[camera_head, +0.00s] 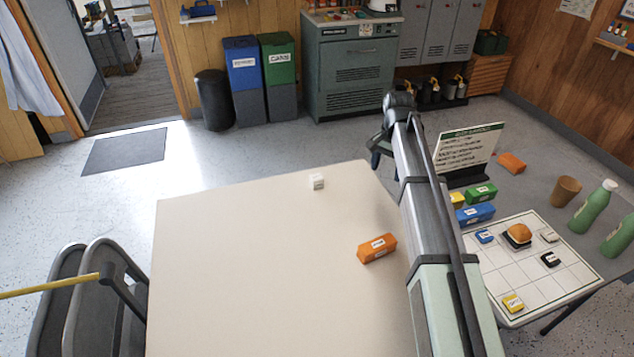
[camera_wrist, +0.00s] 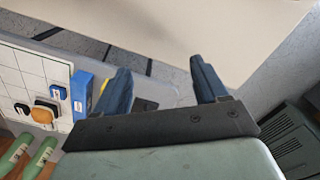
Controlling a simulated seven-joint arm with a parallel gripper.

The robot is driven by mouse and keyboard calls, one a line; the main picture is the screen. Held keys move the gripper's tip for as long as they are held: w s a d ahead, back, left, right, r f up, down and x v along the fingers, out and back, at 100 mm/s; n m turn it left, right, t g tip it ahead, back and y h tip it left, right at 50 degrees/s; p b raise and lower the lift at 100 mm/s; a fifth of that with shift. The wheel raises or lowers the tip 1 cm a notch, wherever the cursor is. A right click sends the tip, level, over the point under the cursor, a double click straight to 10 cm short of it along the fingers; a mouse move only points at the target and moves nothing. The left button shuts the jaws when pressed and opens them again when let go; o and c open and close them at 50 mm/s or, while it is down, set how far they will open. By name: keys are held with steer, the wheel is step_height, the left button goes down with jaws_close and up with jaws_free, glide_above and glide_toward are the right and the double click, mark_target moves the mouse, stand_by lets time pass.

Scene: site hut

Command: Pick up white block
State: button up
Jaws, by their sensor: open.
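A small white block (camera_head: 317,182) with a label sits near the far edge of the bare cream table (camera_head: 250,260) in the head view. Another small white block (camera_head: 549,236) lies on the white grid board (camera_head: 540,285) on the grey table at right. My gripper (camera_wrist: 163,84) is open in the wrist view, with nothing between its two dark fingers. It is apart from both white blocks. I cannot make out the cream table's white block in the wrist view.
An orange block (camera_head: 377,248) lies on the cream table beside my arm.

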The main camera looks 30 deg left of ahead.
steer(key=s+a+n, duration=0.2)
steer(key=s+a, duration=0.1)
steer(key=a, duration=0.6)
steer(key=s+a+n, duration=0.2)
steer(key=s+a, duration=0.1)
steer(key=a, duration=0.5)
steer(key=n+t+y, duration=0.1)
steer(key=n, duration=0.7)
glide_toward(317, 176)
steer(key=f, duration=0.5)
steer(key=shift+s+a+f, duration=0.1)
steer(key=shift+s+f, duration=0.1)
steer(key=shift+s, duration=0.1)
steer(key=shift+w+a+f, duration=0.15)
steer(key=shift+w+f, duration=0.05)
steer(key=shift+f, duration=0.65)
steer(key=shift+w+a+f, duration=0.1)
steer(key=shift+w+f, duration=0.1)
steer(key=shift+f, duration=0.65)
steer(key=shift+w+a+f, duration=0.15)
steer(key=shift+w+f, duration=0.05)
steer(key=shift+f, duration=0.65)
steer(key=shift+c, duration=0.3)
steer(key=c, duration=1)
